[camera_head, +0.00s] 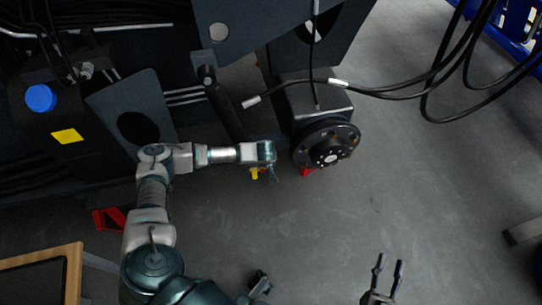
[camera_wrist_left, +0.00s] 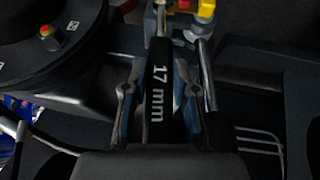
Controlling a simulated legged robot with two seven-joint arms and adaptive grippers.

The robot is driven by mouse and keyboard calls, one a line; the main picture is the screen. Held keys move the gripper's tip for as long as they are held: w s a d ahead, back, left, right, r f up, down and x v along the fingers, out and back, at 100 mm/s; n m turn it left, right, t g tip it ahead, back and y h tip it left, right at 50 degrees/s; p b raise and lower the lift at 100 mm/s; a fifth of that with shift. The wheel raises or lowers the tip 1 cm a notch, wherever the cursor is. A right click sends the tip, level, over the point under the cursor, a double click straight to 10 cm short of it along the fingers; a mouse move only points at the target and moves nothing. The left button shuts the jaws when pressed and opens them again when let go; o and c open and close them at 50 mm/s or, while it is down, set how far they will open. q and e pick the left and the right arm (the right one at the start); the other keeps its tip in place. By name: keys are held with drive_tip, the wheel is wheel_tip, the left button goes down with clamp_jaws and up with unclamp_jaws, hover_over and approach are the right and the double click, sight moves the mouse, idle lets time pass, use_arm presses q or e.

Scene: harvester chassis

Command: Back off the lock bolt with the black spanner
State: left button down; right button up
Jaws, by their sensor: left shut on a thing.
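The black spanner (camera_wrist_left: 160,95), marked "17 mm", lies between the fingers of my left gripper (camera_wrist_left: 158,100) in the left wrist view. My left gripper is shut on it, and its far end points up the picture. In the head view my left gripper (camera_head: 269,165) is beside the dark round hub (camera_head: 327,146), and the spanner hardly shows. A yellow and red part (camera_wrist_left: 204,10) is near the spanner's far end. I cannot clearly make out the lock bolt or whether the spanner touches it. My right gripper (camera_head: 388,272) is open and empty over the floor.
The dark chassis (camera_head: 130,65) fills the upper left, with a blue cap (camera_head: 40,98) on it. Black cables (camera_head: 430,88) hang at the upper right. A wood-edged tray (camera_head: 75,262) is at the lower left.

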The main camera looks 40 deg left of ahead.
use_arm(q)
drive_tip(key=shift+s+a+f, duration=0.1)
drive_tip(key=shift+s+a, duration=0.3)
drive_tip(key=shift+a, duration=0.05)
drive_tip(key=shift+s+a+f+n+t+h+b, duration=0.15)
drive_tip(key=shift+s+a+f+t+h+b, duration=0.1)
drive_tip(key=shift+s+a+t+h+b, duration=0.25)
drive_tip(key=shift+s+a+f+n+t+h+b, duration=0.15)
drive_tip(key=shift+s+a+f+t+h+b, duration=0.15)
drive_tip(key=shift+s+a+t, duration=0.3)
drive_tip(key=shift+d+r, duration=0.1)
drive_tip(key=shift+d, duration=0.05)
